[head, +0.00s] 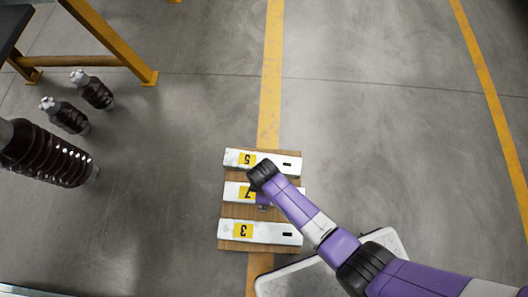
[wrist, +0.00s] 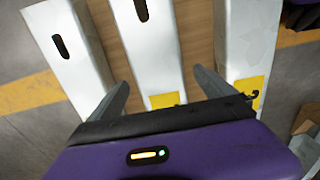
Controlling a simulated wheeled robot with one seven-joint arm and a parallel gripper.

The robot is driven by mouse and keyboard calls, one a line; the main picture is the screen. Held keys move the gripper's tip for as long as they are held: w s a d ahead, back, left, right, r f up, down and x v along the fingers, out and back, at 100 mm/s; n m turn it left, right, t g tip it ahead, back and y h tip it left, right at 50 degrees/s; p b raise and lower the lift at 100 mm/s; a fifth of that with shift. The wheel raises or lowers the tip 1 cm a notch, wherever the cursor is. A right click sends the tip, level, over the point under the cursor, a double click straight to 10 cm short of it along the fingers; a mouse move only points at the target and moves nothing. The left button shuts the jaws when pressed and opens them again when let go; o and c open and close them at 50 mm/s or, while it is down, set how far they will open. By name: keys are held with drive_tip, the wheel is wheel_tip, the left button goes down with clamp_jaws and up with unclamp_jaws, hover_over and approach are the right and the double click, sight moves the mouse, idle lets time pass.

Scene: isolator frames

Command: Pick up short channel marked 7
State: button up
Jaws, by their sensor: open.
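The short white channel marked 7 (head: 233,190) lies in the middle of three on a wooden board (head: 229,210), its yellow label upside down in the head view. My arm covers part of its right half. My gripper (head: 263,205) is over this channel. In the wrist view my gripper (wrist: 161,78) is open, with one finger on each side of the middle white channel (wrist: 152,55). That channel has a dark slot and part of a yellow label showing; its number cannot be read there. Contact between fingers and channel cannot be told.
White channels marked 5 (head: 229,159) and 3 (head: 270,234) lie on either side, with narrow gaps of board between. A light tray-like surface (head: 290,284) is close to the board's front. Dark ribbed insulators (head: 45,155) stand at left near a yellow-legged table (head: 112,38). Floor at right is clear.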

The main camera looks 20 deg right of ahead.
wheel_tip(320, 180, down, 2)
drive_tip(key=shift+f+b, duration=0.2)
drive_tip(key=shift+b, duration=0.2)
drive_tip(key=shift+c, duration=0.4)
drive_tip(key=c, duration=1.8)
drive_tip(key=shift+w+r, duration=0.1)
drive_tip(key=shift+r, duration=0.05)
clamp_jaws()
